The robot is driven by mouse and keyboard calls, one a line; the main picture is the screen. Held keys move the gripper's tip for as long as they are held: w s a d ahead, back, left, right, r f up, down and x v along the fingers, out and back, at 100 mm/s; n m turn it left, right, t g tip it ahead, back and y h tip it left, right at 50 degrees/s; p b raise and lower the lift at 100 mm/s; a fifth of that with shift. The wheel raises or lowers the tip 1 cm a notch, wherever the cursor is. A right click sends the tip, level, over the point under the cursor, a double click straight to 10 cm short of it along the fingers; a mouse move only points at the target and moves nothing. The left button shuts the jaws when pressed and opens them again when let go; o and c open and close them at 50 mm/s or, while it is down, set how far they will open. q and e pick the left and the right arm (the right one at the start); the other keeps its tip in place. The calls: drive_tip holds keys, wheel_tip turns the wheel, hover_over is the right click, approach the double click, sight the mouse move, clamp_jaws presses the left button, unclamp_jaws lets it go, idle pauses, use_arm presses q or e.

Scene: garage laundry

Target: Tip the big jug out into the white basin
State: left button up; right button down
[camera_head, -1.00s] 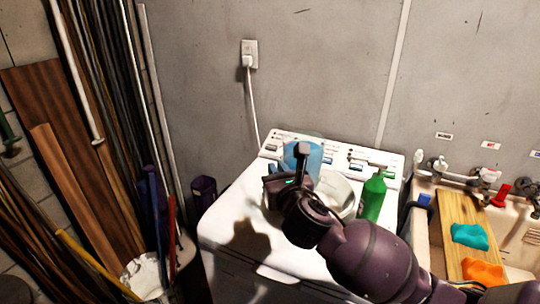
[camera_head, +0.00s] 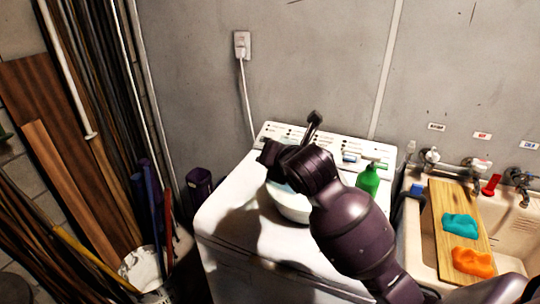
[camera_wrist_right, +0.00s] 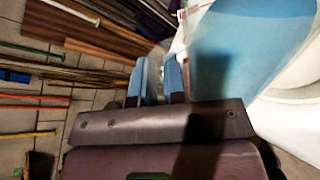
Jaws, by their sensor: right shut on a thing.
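The big jug is pale blue and see-through; it fills the upper right of the right wrist view (camera_wrist_right: 255,40). In the head view my right arm hides nearly all of it. My right gripper (camera_wrist_right: 160,78) is shut on the jug, at its handle side; the grip itself is partly hidden. The same gripper shows in the head view (camera_head: 270,153), above the washing machine. The white basin (camera_head: 291,208) sits on the machine top, partly behind my arm. It also shows in the right wrist view (camera_wrist_right: 293,118), beside and below the jug. My left gripper is out of view.
The white washing machine (camera_head: 232,222) has a green bottle (camera_head: 368,180) at its back right. To the right is a sink with a wooden board (camera_head: 450,215) holding teal and orange cloths. A bucket (camera_head: 145,270) with poles stands left.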

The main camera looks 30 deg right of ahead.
sight(287, 141)
drive_tip(key=shift+w+d+r+m+g+y+p, duration=0.2)
drive_tip(key=shift+d+r+m+g+y+p, duration=0.2)
drive_tip(key=shift+r+m, duration=0.25)
drive_tip(key=shift+w+d+m+g+y+p, duration=0.3)
drive_tip(key=shift+d+m+g+y, duration=0.1)
drive_tip(key=shift+d+m+y, duration=0.15)
drive_tip(key=shift+w+d+m+g+y+p, duration=0.3)
drive_tip(key=shift+d+m+y+p, duration=0.2)
drive_tip(key=shift+d, duration=0.2)
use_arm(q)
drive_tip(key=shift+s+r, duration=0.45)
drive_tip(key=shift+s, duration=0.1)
use_arm(e)
drive_tip(key=w+d+r+m+g+y, duration=0.2)
drive_tip(key=w+d+r+m+y, duration=0.1)
drive_tip(key=d, duration=0.4)
drive_tip(key=shift+w+d+r+m+y, duration=0.25)
drive_tip(key=shift+r+m+y, duration=0.15)
drive_tip(key=shift+r+y, duration=0.2)
wheel_tip(287, 141, up, 6)
drive_tip(key=shift+f, duration=0.1)
idle(0.8)
